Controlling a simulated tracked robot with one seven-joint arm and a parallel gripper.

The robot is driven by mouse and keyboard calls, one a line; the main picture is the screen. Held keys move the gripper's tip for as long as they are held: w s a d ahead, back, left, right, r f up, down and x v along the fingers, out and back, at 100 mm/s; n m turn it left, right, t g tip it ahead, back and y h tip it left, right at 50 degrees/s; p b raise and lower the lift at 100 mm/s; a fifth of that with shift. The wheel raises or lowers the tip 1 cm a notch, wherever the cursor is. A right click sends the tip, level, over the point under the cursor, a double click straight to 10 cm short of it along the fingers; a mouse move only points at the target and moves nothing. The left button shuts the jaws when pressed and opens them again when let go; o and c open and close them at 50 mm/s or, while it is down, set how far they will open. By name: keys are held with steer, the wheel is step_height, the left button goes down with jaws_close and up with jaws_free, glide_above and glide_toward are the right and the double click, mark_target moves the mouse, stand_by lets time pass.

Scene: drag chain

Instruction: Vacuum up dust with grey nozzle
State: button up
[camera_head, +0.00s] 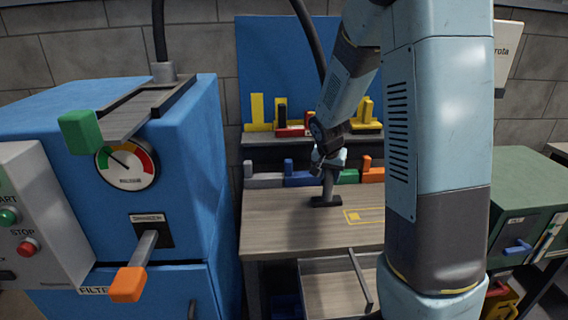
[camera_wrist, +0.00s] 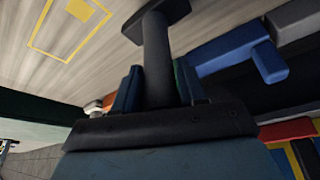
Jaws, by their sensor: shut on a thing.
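My gripper (camera_head: 329,163) is shut on a dark grey nozzle (camera_head: 327,190) above the wooden workbench (camera_head: 285,225). The nozzle is upright, with its wide flat foot at or very near the bench top. I cannot tell if it touches. In the wrist view my gripper's fingers (camera_wrist: 157,88) hold the nozzle's tube (camera_wrist: 156,55) from both sides, and its foot is at the top. A yellow outlined rectangle (camera_head: 365,215) is marked on the bench to the right of the nozzle; it also shows in the wrist view (camera_wrist: 70,25). I cannot make out any dust.
Grey, blue, green and orange blocks (camera_head: 300,178) line the bench's back edge, below a shelf with yellow and red pieces. A blue machine (camera_head: 190,200) with a green handle, gauge and orange lever stands left. A green cabinet (camera_head: 520,200) stands right. An open drawer (camera_head: 325,285) juts out in front.

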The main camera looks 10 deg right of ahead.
steer(key=shift+d, duration=0.8)
step_height(320, 180, up, 8)
steer(key=shift+d+r, duration=0.15)
steer(key=shift+s, duration=0.1)
stand_by(0.3)
